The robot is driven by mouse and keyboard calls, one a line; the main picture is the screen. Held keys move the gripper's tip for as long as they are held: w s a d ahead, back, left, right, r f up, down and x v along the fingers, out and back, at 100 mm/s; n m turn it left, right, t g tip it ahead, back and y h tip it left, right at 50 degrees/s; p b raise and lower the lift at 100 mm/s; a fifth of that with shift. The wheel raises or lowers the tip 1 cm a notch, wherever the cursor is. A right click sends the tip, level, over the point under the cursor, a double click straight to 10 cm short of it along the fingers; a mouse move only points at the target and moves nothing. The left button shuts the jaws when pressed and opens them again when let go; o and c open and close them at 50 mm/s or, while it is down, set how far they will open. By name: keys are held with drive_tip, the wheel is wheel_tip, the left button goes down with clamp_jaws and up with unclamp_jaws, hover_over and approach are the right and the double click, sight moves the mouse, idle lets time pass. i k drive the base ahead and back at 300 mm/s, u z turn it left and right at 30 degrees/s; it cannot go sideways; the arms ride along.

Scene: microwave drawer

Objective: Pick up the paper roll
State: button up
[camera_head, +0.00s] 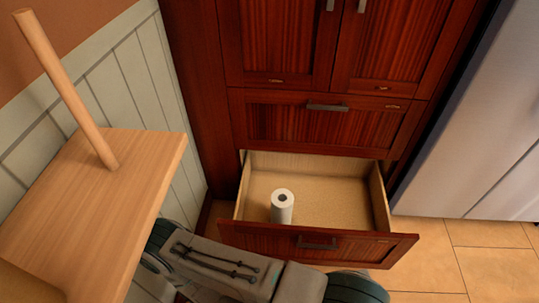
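A white paper roll (282,206) stands upright inside the open bottom drawer (336,200). It is at the left front part of the drawer, close behind the front panel, which hides its base. The dark hole of its core faces up. My gripper cannot be seen in this view.
The drawer front (330,245) juts out over the tiled floor (465,262). A closed drawer (320,130) is above it. A wooden surface with an upright rod (75,95) stands at left, and a grey fridge (480,120) at right.

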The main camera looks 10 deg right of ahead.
sight(282, 200)
drive_tip(key=k, duration=1.5)
